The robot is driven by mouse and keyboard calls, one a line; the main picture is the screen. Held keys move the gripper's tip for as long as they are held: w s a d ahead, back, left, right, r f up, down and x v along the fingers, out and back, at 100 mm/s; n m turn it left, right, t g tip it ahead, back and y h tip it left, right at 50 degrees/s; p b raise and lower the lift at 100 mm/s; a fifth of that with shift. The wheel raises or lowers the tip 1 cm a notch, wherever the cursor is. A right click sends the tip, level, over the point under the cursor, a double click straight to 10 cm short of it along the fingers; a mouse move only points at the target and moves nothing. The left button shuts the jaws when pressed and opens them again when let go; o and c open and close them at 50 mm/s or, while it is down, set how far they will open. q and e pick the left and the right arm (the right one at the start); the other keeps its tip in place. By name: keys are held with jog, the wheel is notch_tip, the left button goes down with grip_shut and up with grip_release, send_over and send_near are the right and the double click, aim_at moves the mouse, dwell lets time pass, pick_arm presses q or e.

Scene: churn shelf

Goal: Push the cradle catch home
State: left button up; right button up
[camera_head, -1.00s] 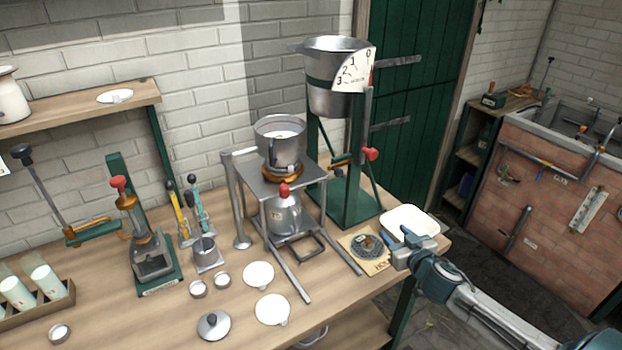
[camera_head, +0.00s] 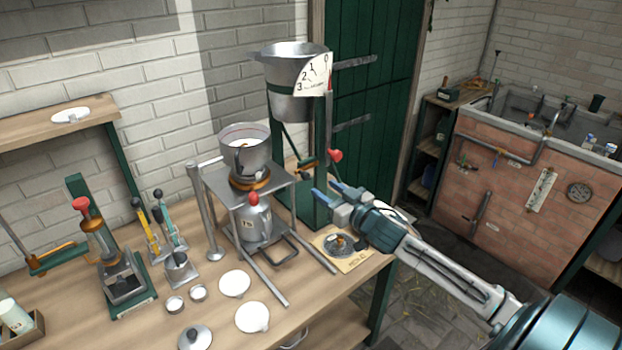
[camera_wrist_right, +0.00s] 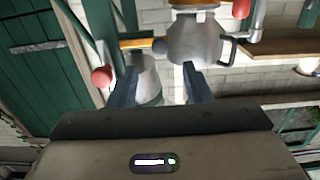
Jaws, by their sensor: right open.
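The green stand (camera_head: 297,212) holds a metal pail (camera_head: 290,98) with a white dial. A red knob (camera_head: 335,156) and a short brass-and-green bar (camera_head: 307,168) sit on this stand below the pail; I take these for the cradle catch, but its exact seating cannot be told. My right gripper (camera_head: 327,193) is open and empty, a little below the knob, near the stand's post. In the right wrist view, a red knob (camera_wrist_right: 101,77) lies left of the open fingers (camera_wrist_right: 158,88), with a brass bar (camera_wrist_right: 137,42) beyond. My left gripper is out of view.
A metal frame (camera_head: 240,185) with a pot and a can stands left of the stand. White discs (camera_head: 235,283) lie on the bench. The bench's right edge is under my arm.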

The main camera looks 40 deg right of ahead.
aim_at(308, 176)
jog(key=shift+w+a, duration=0.15)
jog(key=shift+w, duration=1.6)
jog(key=shift+w+a, duration=0.1)
jog(key=shift+w, duration=1.65)
grip_shut()
